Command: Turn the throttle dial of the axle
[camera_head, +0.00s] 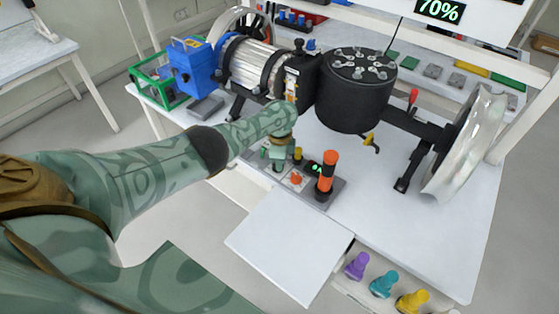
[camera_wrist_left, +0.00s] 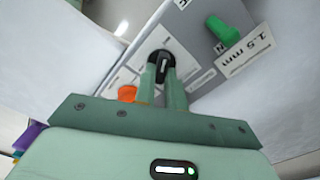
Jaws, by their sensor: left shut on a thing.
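The axle rig stands on the white table, with a large black drum (camera_head: 355,88) and a ribbed metal cylinder (camera_head: 252,66). A grey control panel (camera_head: 323,199) sits at the table's front edge. My left gripper (camera_head: 277,163) is lowered onto the panel's left part. In the left wrist view, its fingers (camera_wrist_left: 164,84) are shut on a round black dial (camera_wrist_left: 161,62) with a pale mark. The dial's lower part is hidden by the fingers, and the head view hides the dial behind my gripper. The overhead display (camera_head: 439,10) reads 70%. My right gripper is not in view.
An orange and black handle (camera_head: 327,172) rises from the panel, near a red-orange button (camera_head: 296,178). A green knob (camera_wrist_left: 222,30) stands by a "1.5 mm" label. Purple (camera_head: 357,265), teal and yellow knobs stand at the front right. A polished wheel (camera_head: 468,140) stands right.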

